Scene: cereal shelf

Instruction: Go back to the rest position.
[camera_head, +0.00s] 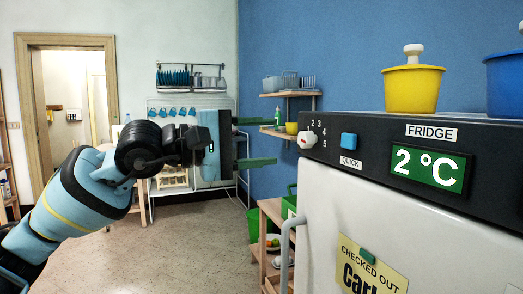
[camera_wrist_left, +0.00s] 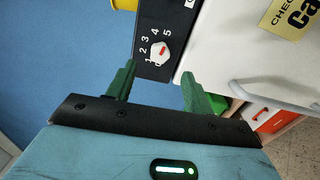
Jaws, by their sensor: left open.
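My left arm comes in from the left in the head view. My left gripper (camera_head: 273,140) points right, its two green fingers spread apart with nothing visible between them. It is in front of the blue wall, left of the fridge (camera_head: 318,215). In the left wrist view my left gripper (camera_wrist_left: 158,72) is also open and empty. The white and red dial (camera_wrist_left: 158,52) on the fridge's dark panel shows beyond the fingers. The dial (camera_head: 307,138) is right of the fingertips in the head view. My right gripper is not in view.
A yellow pot (camera_head: 413,90) and a blue pot (camera_head: 506,85) stand on the fridge. A wooden shelf unit (camera_head: 263,245) is left of the fridge door. A dish rack hangs at the back wall. The floor (camera_head: 165,245) is clear in the middle.

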